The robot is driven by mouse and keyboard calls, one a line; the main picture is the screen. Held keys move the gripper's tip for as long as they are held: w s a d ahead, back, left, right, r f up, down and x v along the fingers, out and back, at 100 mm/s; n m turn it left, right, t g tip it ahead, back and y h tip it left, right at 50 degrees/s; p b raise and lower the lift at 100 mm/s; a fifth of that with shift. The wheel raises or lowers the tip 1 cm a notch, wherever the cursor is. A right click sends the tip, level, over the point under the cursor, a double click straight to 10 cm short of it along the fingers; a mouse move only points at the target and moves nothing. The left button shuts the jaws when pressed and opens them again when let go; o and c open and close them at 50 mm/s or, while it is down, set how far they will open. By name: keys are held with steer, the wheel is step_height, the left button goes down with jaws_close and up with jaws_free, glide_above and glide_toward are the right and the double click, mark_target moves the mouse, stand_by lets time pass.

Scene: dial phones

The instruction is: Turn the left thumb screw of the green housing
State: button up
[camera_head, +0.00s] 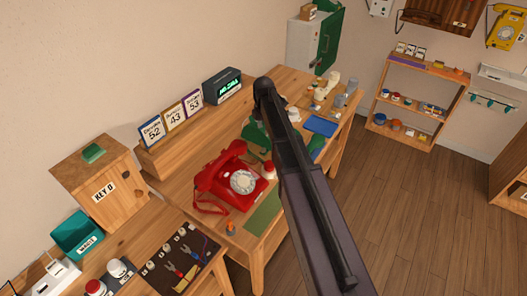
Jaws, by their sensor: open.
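Green parts (254,135) show on the wooden table just left of my dark arm, with more green (317,146) on its right side. They may be the green housing, but my arm covers the middle. I cannot make out any thumb screw on them. My arm crosses from the bottom right up to the table's middle. My gripper is not visible; the arm link may hide it.
A red dial phone (232,181) sits on the table left of my arm, near a green mat (263,213). A blue tray (321,126) lies to the right. Three number cards (173,119) and a clock (221,87) stand behind. Wooden floor (410,200) is clear at right.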

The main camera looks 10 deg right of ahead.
mark_target(263, 149)
steer(key=shift+f+b, duration=5.25)
steer(key=shift+f, duration=0.3)
jaws_close()
